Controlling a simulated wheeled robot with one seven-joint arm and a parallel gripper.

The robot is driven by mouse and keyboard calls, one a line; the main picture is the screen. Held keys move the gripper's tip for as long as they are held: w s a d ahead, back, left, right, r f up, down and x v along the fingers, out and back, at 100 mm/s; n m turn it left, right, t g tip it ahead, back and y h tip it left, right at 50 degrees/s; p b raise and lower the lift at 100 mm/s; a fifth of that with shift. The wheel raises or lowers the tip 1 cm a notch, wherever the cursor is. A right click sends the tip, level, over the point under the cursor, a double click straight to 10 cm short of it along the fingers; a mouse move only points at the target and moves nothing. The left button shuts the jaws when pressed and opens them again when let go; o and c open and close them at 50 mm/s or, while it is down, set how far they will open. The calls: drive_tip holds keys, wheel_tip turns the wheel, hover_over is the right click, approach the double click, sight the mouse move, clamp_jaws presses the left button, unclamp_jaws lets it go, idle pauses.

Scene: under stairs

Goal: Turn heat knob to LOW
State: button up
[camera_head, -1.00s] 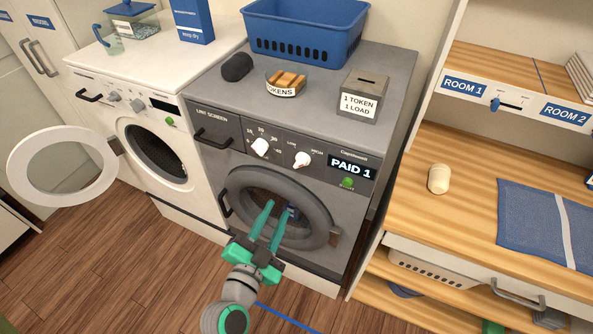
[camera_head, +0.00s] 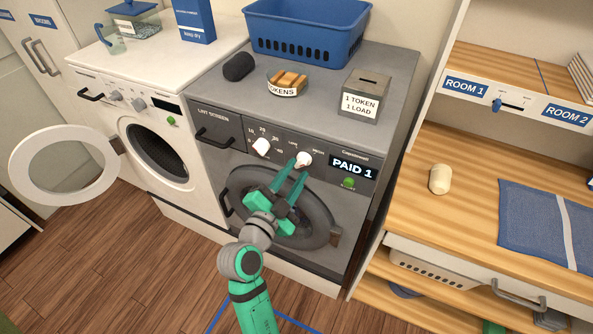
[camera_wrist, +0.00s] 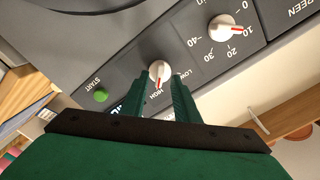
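The heat knob (camera_head: 303,159) is a white dial with a red mark on the grey dryer's front panel, between the LOW and HIGH labels. In the wrist view the knob (camera_wrist: 160,69) appears upside down, with HIGH printed below it and LOW to its lower right. My gripper (camera_head: 290,169) is open. Its two green fingertips (camera_wrist: 160,78) are at the knob, one on either side of its lower edge in the wrist view. I cannot tell whether they touch it.
The timer knob (camera_head: 261,147) sits left of the heat knob. The green start button (camera_head: 348,183) and PAID 1 display (camera_head: 349,167) are to the right. The round dryer door (camera_head: 285,208) lies behind my gripper. A token bowl (camera_head: 287,85) and coin box (camera_head: 364,95) stand on top.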

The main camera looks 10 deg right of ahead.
drive_tip(key=shift+w+d, duration=0.45)
drive_tip(key=shift+w, duration=0.05)
clamp_jaws()
